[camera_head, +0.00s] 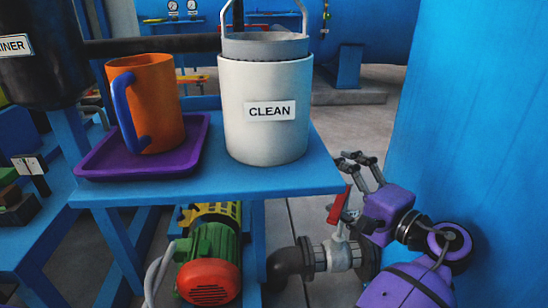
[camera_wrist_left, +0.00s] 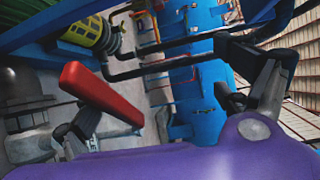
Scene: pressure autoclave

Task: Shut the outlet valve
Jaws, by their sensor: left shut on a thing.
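The outlet valve (camera_head: 338,254) is a grey-white valve on a dark pipe at the lower right of the head view. Its red lever (camera_head: 339,204) rises from the body, tilted. The red lever (camera_wrist_left: 101,95) also shows large at the left of the left wrist view. My purple left gripper (camera_head: 362,170) is just right of the lever, with its fingers pointing up and left. It is shut on the lever, with a gap still showing between the fingers. In the left wrist view the lever lies by the left finger of my left gripper (camera_wrist_left: 155,118); their exact contact is unclear. My right gripper is not in view.
A blue table (camera_head: 290,182) above the valve bears a white CLEAN container (camera_head: 265,135) and an orange mug (camera_head: 165,100) on a purple tray (camera_head: 95,170). A green and red motor (camera_head: 210,265) stands below. A blue wall (camera_head: 470,120) rises close on the right.

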